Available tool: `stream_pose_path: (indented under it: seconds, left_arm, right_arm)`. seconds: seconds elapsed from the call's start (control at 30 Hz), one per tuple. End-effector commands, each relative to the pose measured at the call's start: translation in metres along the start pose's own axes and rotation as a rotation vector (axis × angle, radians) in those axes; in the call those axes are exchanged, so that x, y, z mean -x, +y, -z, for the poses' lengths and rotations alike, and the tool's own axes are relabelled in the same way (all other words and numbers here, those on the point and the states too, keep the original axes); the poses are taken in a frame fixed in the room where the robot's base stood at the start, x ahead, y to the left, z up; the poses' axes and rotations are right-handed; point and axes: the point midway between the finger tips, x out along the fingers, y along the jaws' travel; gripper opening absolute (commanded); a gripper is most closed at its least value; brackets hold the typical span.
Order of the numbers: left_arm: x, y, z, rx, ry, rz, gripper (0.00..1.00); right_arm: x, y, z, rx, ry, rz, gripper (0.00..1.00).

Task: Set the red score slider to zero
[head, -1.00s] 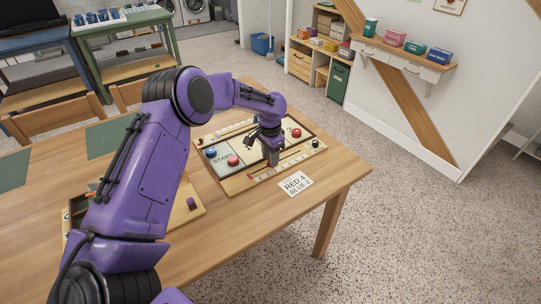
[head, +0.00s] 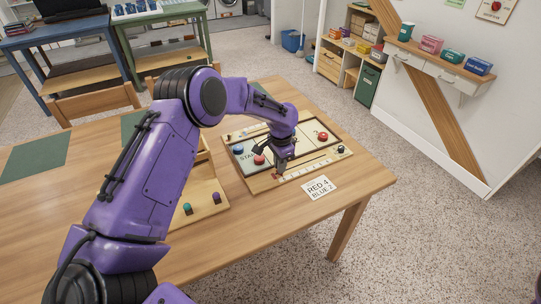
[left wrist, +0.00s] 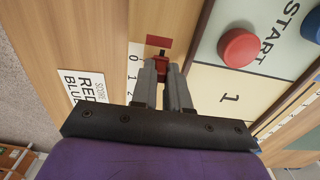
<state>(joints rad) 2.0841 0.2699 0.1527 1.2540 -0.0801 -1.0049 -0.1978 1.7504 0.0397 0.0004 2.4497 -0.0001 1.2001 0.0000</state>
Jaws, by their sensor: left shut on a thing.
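The red score slider (left wrist: 159,67) shows in the left wrist view between the fingertips of my left gripper (left wrist: 160,72). The gripper is shut on it. In the head view my left gripper (head: 281,168) is down at the near left end of the game board (head: 238,170); the slider itself is hidden there. My right gripper is not in view.
A card reading RED 4, BLUE 2 (head: 320,188) lies beside the board. Red discs, including one by START (head: 259,160), and a blue disc (head: 238,149) sit on the board. A black knob (head: 340,149) is at the strip's far right. A wooden tray (head: 212,211) stands left.

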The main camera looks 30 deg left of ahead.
Motion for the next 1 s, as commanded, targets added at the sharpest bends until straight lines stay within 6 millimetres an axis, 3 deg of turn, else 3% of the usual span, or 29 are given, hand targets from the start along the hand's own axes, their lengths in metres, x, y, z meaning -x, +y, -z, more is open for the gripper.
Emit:
stream_pose_path:
  seconds: [0.33, 0.37, 0.43, 0.77, 0.87, 1.0]
  left_arm:
    - [0.001, 0.003, 0.002, -0.017, -0.006, 0.005, 0.00]
    - [0.001, 0.003, 0.002, -0.017, -0.006, 0.005, 0.18]
    - [0.001, 0.003, 0.001, -0.016, -0.006, 0.004, 0.40]
    - [0.004, 0.004, 0.004, -0.017, -0.002, 0.004, 0.40]
    - [0.019, 0.004, 0.004, -0.017, 0.001, 0.006, 0.40]
    - [0.053, 0.003, 0.003, -0.015, 0.002, 0.007, 0.40]
  right_arm:
    - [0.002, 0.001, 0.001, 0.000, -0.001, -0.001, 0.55]
    - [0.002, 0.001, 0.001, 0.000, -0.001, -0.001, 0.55]
    - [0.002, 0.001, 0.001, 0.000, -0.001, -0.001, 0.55]
    - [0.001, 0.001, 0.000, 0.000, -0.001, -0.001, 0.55]
    - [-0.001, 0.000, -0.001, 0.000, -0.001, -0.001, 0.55]
    - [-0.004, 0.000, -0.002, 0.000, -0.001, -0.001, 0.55]
